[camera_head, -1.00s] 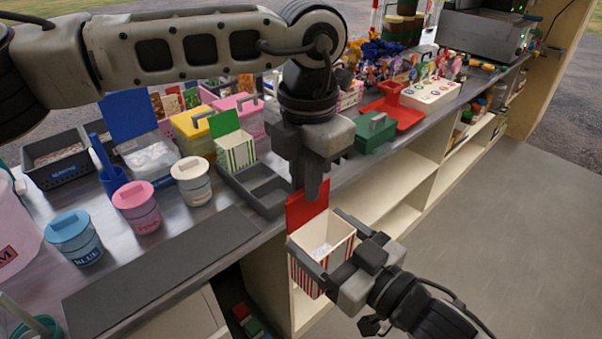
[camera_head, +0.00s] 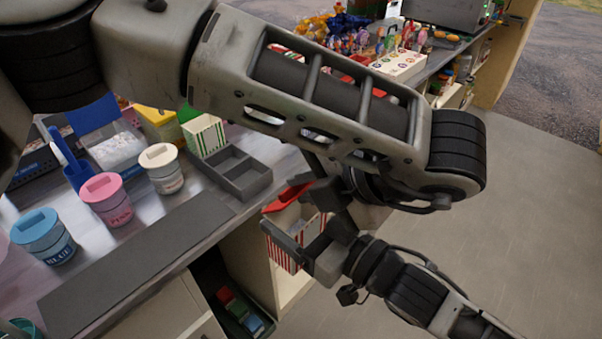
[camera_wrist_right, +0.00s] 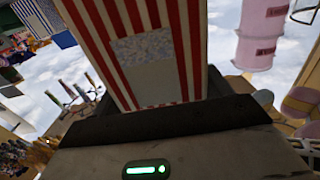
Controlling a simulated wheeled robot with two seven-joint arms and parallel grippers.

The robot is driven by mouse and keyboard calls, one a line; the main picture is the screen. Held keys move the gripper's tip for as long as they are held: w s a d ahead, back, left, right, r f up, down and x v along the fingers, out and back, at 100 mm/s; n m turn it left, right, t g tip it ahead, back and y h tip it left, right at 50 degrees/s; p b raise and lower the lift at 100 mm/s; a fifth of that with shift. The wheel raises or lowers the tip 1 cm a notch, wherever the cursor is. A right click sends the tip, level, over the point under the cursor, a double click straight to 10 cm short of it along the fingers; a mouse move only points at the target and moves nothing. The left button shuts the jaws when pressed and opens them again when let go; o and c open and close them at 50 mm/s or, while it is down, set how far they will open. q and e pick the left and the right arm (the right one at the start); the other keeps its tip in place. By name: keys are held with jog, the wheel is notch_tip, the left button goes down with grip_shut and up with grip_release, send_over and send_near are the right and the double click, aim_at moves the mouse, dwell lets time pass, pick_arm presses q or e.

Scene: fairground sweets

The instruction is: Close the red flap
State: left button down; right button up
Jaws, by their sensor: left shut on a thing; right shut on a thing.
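The red-and-white striped box (camera_head: 284,258) is held at the counter's front edge by my right gripper (camera_head: 300,236), whose jaws are shut on its sides. The box also fills the upper middle of the right wrist view (camera_wrist_right: 150,55), with a speckled label on its side. Its red flap (camera_head: 286,198) leans over the box opening at a slant, and part of the opening still shows. My left gripper (camera_head: 318,192) is at the flap's right edge, shut on it; its fingertips are partly hidden by my left arm.
A grey divided tray (camera_head: 236,180) and a green-striped box (camera_head: 205,135) stand on the counter behind. Blue (camera_head: 45,236), pink (camera_head: 106,200) and cream (camera_head: 161,168) tubs stand at left. A dark mat (camera_head: 140,265) lies along the front. The floor at right is clear.

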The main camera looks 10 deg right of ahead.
pick_arm(q)
jog(key=shift+s+d+f+t, duration=0.1)
jog(key=shift+s+f+t, duration=0.05)
jog(key=shift+t, duration=0.15)
jog(key=shift+y, duration=0.3)
